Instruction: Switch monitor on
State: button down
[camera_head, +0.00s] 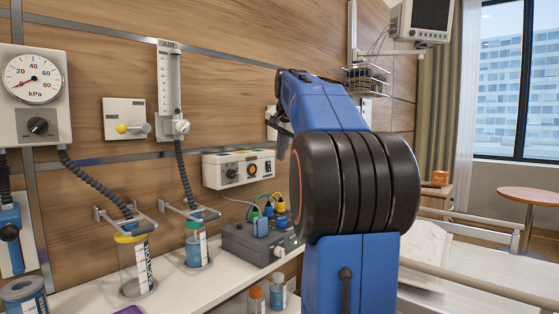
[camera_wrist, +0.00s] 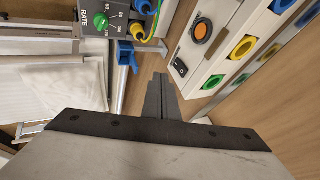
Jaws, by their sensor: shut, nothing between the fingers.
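A monitor (camera_head: 431,16) with a dark screen hangs on a bracket at the top right of the head view, cut by the frame edge. Its power control cannot be made out. My gripper (camera_wrist: 160,78) is shut and empty in the wrist view. It points toward a white panel (camera_wrist: 215,62) with a black rocker switch (camera_wrist: 179,67), an orange button (camera_wrist: 202,31) and coloured sockets. Whether the tips touch anything cannot be told. In the head view my gripper (camera_head: 279,124) is partly hidden by my blue arm, above the wall panel (camera_head: 211,170).
A grey box (camera_head: 237,240) with coloured plugs stands on the white counter (camera_head: 75,302). Its green RATE knob (camera_wrist: 101,21) shows in the wrist view. Suction jars (camera_head: 135,262) and gauges (camera_head: 36,80) are at left. A bed (camera_head: 480,280) is at right.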

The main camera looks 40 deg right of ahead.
aim_at(269, 167)
jog(key=v, duration=0.6)
jog(key=shift+s+r, duration=0.2)
jog(key=shift+r, duration=0.1)
jog(key=shift+s+f, duration=0.2)
jog(key=shift+f, duration=0.6)
jog(key=shift+f, duration=0.1)
jog(key=shift+w+d+f, duration=0.45)
jog(key=shift+w+f, duration=0.95)
jog(key=shift+w, duration=0.05)
jog(key=shift+w+d+f, duration=0.45)
jog(key=shift+w+f, duration=1)
jog(key=shift+w+d+f, duration=0.45)
jog(key=shift+w+f, duration=0.95)
jog(key=shift+w, duration=0.05)
